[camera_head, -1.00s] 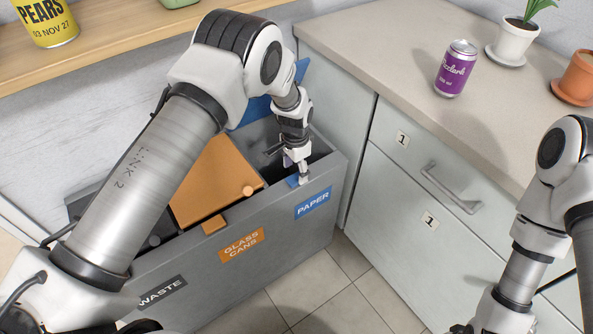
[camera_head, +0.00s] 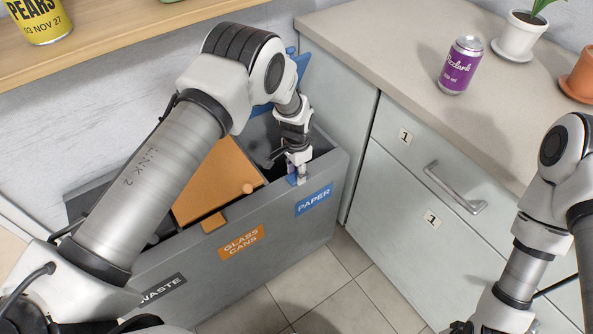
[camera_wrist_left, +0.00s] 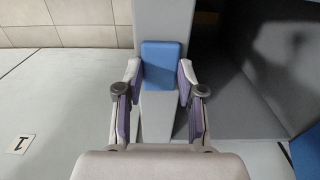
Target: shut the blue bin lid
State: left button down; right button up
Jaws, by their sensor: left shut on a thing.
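The blue bin lid (camera_head: 303,68) stands raised at the back of the bin's right compartment, mostly hidden behind my left arm. A blue edge of it shows at lower right in the left wrist view (camera_wrist_left: 307,150). The compartment's front wears a blue PAPER label (camera_head: 313,200). Above the label, a small blue tab (camera_wrist_left: 160,66) sits on the front rim. My left gripper (camera_head: 297,178) points down there, its fingers shut on the tab's two sides. My right arm shows at the right; its gripper is out of view.
The grey bin (camera_head: 270,260) has an orange lid (camera_head: 215,185) lying over its middle compartment. A cabinet with a drawer handle (camera_head: 455,188) stands to the right. On its counter are a purple can (camera_head: 461,66) and potted plants (camera_head: 517,38). A wooden shelf (camera_head: 130,40) runs at upper left.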

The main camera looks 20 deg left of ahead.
pick_arm(q)
jog(key=c, duration=0.7)
grip_release()
jog(key=shift+w+d, duration=0.1)
notch_tip(320, 180, up, 12)
